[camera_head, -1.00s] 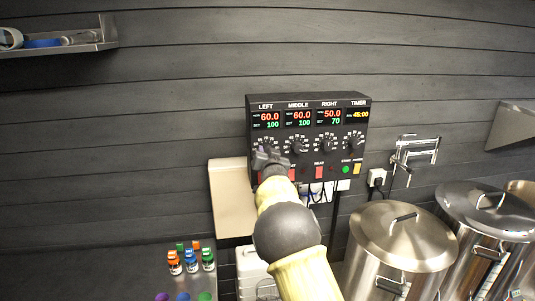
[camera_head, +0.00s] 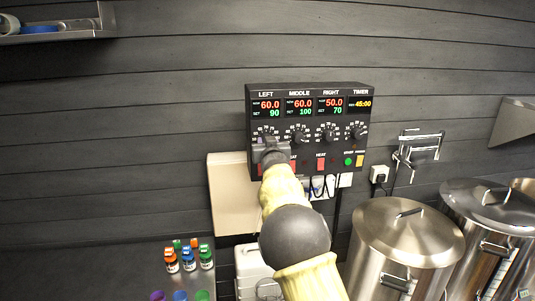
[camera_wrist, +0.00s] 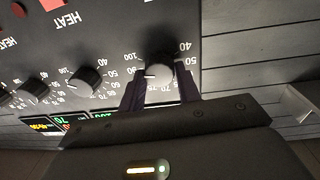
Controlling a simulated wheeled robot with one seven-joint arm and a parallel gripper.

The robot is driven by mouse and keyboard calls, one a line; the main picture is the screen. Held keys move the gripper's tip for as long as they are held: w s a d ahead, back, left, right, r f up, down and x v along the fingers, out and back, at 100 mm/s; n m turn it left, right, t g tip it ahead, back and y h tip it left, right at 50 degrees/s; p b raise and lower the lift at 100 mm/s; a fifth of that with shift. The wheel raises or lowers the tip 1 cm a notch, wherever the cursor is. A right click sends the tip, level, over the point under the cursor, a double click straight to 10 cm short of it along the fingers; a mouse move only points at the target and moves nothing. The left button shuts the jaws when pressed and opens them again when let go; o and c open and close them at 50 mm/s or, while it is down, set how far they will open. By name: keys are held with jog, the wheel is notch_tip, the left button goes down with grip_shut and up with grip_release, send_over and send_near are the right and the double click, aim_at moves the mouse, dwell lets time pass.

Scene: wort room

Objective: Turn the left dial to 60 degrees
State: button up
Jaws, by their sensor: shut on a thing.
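The black control panel (camera_head: 308,110) hangs on the wall, with LEFT, MIDDLE, RIGHT and TIMER sections. The left display (camera_head: 266,108) reads 60.0 in red and SET 90 in green. My gripper (camera_head: 270,143) is at the left dial and covers most of it in the head view. In the wrist view, the left dial (camera_wrist: 159,75) is between the two dark fingers of my gripper (camera_wrist: 160,88), which are shut on it. The wrist view shows the panel upside down.
The middle dial (camera_head: 299,136), right dial (camera_head: 328,134) and timer dial (camera_head: 358,131) sit to the right. Red HEAT switches (camera_head: 321,164) lie below. Steel kettles (camera_head: 406,240) stand lower right. Small bottles (camera_head: 188,257) stand lower left.

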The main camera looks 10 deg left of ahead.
jog(key=shift+d+f+n+g+y+b, duration=0.25)
jog(key=shift+n+b, duration=1.4)
jog(key=shift+n, duration=3.9)
jog(key=shift+a+n+y+b, duration=0.15)
jog(key=shift+n+y+b, duration=0.95)
jog(key=shift+n, duration=4.4)
jog(key=shift+d+f+n+g+h+b, duration=0.2)
jog(key=shift+n+b, duration=2)
jog(key=shift+n, duration=3.35)
jog(key=shift+a+r, duration=0.1)
jog(key=shift+a, duration=0.05)
jog(key=o, duration=1)
jog(key=shift+r, duration=0.1)
